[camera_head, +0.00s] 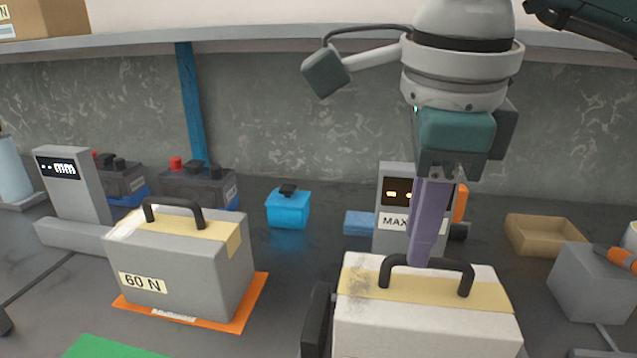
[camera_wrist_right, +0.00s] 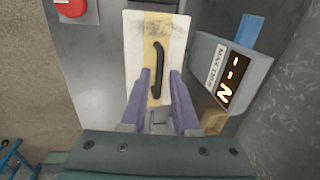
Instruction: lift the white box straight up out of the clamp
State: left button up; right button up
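The white box (camera_head: 425,325) stands at the lower right of the head view, with a tan strip and a black handle (camera_head: 440,267) on top. A dark upright piece (camera_head: 316,318), perhaps a clamp jaw, is beside its left side; the rest of the clamp is hidden or cut off. My right gripper (camera_head: 426,255) points down over the box, its purple fingertips at handle height. In the right wrist view the gripper (camera_wrist_right: 160,75) is open, fingers on either side of the handle (camera_wrist_right: 158,60). I cannot tell whether either finger touches it. My left gripper is out of view.
A display marked MAX (camera_head: 393,200) stands just behind the box. A grey 60 N box (camera_head: 195,268) sits on an orange mat (camera_head: 250,305) to the left. A tan tray (camera_head: 545,235) and a grey block (camera_head: 593,285) are at the right. A red button (camera_wrist_right: 72,7) shows near the box.

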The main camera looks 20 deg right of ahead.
jog(key=shift+w+d+f, duration=0.15)
jog(key=shift+w+f, duration=0.05)
jog(key=shift+f, duration=1)
jog(key=shift+w+d+f, duration=0.1)
jog(key=shift+w+f, duration=0.1)
jog(key=shift+f, duration=0.95)
grip_shut()
jog(key=shift+r, duration=0.15)
jog(key=shift+r+p, duration=3.35)
jog(key=shift+r, duration=1.6)
jog(key=shift+w+r, duration=0.1)
